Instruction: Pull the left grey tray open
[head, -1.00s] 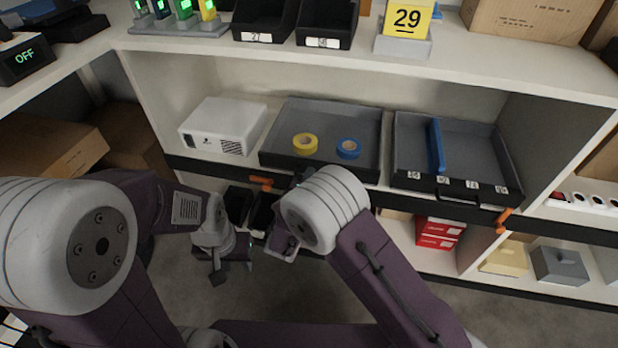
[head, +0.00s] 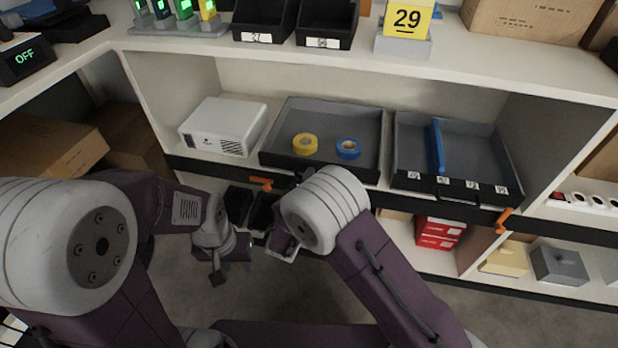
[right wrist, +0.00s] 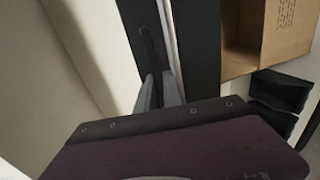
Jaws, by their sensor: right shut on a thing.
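The left grey tray (head: 364,125) lies on the middle shelf with a yellow tape roll (head: 305,144) and a blue tape roll (head: 348,149) inside. Its front middle is hidden behind my right arm in the head view. In the right wrist view, my right gripper (right wrist: 159,92) has its fingers closed at the dark slotted handle (right wrist: 147,48) on the tray's front, shut on it. My left gripper (head: 230,270) hangs below the shelf edge, apart from the tray; its finger gap is unclear.
A white projector (head: 222,127) stands left of the tray. A second grey tray (head: 480,150) with a blue divider and number labels lies to the right. Orange clips (head: 260,183) stick out at the shelf edge. Cartons (head: 60,150) and red boxes (head: 438,232) sit lower down.

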